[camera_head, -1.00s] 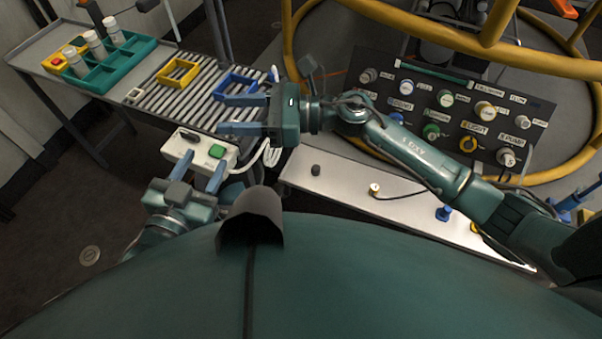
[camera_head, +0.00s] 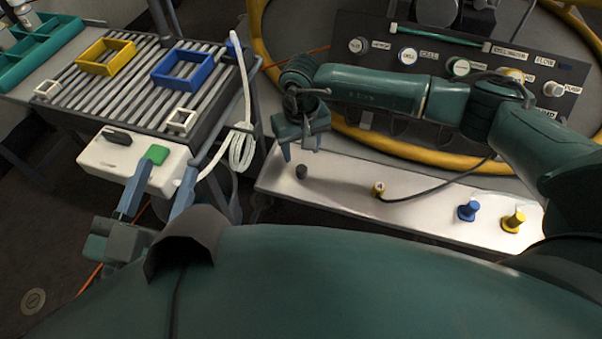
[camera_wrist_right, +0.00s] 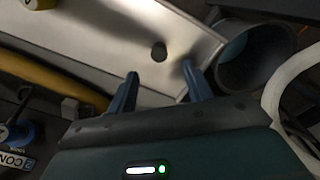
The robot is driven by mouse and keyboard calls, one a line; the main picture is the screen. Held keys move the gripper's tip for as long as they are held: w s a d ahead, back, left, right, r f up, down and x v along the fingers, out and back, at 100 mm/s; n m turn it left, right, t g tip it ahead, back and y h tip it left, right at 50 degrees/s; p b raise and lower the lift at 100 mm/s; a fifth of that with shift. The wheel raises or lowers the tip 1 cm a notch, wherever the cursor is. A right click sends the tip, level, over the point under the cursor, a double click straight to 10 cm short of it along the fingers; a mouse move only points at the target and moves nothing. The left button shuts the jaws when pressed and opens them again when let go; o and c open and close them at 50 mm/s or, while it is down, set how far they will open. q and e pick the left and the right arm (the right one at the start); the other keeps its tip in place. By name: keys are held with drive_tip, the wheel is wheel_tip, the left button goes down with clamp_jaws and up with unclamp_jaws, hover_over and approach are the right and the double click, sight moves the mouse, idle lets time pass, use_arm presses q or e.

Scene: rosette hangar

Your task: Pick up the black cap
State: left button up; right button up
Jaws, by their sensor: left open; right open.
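The black cap (camera_head: 301,171) is a small dark cylinder standing near the left end of a pale metal shelf (camera_head: 340,192). My right gripper (camera_head: 302,152) is open and empty above and just behind the cap, pointing down. In the right wrist view the cap (camera_wrist_right: 158,52) shows beyond and between the two blue fingers (camera_wrist_right: 160,85), apart from both. My left gripper (camera_head: 158,195) is open and empty at the lower left, its fingers by the front of a white switch box.
On the shelf stand a small yellow-topped plug (camera_head: 378,188) with a black cable, a blue spool-like part (camera_head: 467,211) and a yellow one (camera_head: 513,220). The white box (camera_head: 120,165) has a green button. A labelled panel (camera_head: 385,58) and yellow rail (camera_head: 400,146) lie behind.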

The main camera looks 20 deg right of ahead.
sight(301, 168)
wheel_tip(301, 168, down, 4)
drive_tip(key=shift+r+b, duration=0.1)
drive_tip(key=shift+b, duration=0.4)
wheel_tip(301, 168, down, 4)
drive_tip(key=shift+d+r+b, duration=0.1)
drive_tip(key=shift+b, duration=0.95)
drive_tip(key=shift+w+f, duration=0.1)
drive_tip(key=shift+f, duration=0.35)
use_arm(q)
drive_tip(key=r+m+h, duration=0.1)
drive_tip(key=r+m+t+h, duration=0.1)
drive_tip(key=r, duration=0.1)
drive_tip(key=w+r+m+h, duration=0.1)
drive_tip(key=h, duration=0.1)
drive_tip(key=shift+a+r+m+t, duration=0.3)
drive_tip(key=shift+t, duration=0.1)
use_arm(e)
drive_tip(key=shift+c, duration=0.3)
drive_tip(key=c, duration=1)
use_arm(q)
drive_tip(key=shift+w, duration=0.1)
use_arm(e)
drive_tip(key=shift+r, duration=0.1)
